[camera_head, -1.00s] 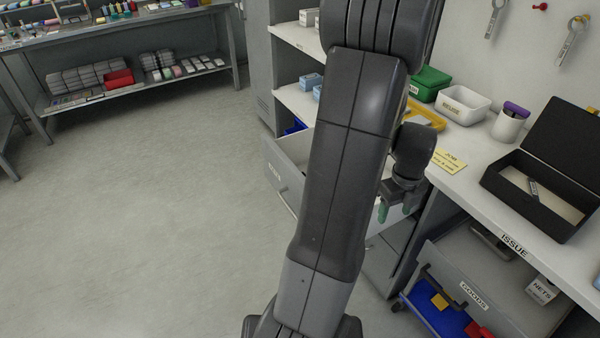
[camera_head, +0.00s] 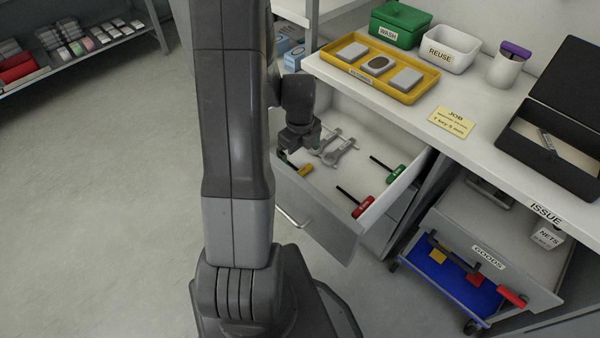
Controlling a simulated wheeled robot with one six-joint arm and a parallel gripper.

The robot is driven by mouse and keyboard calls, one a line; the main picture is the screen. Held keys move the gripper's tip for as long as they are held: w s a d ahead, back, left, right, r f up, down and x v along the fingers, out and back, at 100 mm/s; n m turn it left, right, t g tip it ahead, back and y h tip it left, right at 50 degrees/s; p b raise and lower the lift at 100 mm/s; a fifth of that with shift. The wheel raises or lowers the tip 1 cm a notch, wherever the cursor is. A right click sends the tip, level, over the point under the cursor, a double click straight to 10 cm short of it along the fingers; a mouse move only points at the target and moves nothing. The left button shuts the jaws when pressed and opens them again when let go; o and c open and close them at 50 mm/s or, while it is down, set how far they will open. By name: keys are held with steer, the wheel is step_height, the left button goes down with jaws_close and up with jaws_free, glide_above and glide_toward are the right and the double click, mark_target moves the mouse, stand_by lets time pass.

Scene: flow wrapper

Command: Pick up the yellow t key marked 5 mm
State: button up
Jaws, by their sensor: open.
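The yellow T key (camera_head: 304,170) lies in the open drawer (camera_head: 318,205), near its left side. Its yellow handle points to the lower right and its dark shaft runs up to the left, partly hidden near my gripper. Its marking is too small to read. My gripper (camera_head: 304,148) hangs over the left part of the drawer, just above the yellow key in the picture. It is open and holds nothing that I can see. A red T key (camera_head: 363,207) lies near the drawer's front right, and a green T key (camera_head: 396,174) lies toward its right side.
Grey metal tools (camera_head: 335,152) lie just right of my gripper. The counter above holds a yellow tray (camera_head: 352,81), a job note (camera_head: 452,122) and an open black case (camera_head: 546,150). A GOODS drawer (camera_head: 487,258) stands open at right.

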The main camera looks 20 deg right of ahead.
mark_target(300, 169)
steer(key=shift+s+f+b, duration=0.15)
steer(key=shift+f+b, duration=0.2)
steer(key=shift+f, duration=2.5)
steer(key=c, duration=1)
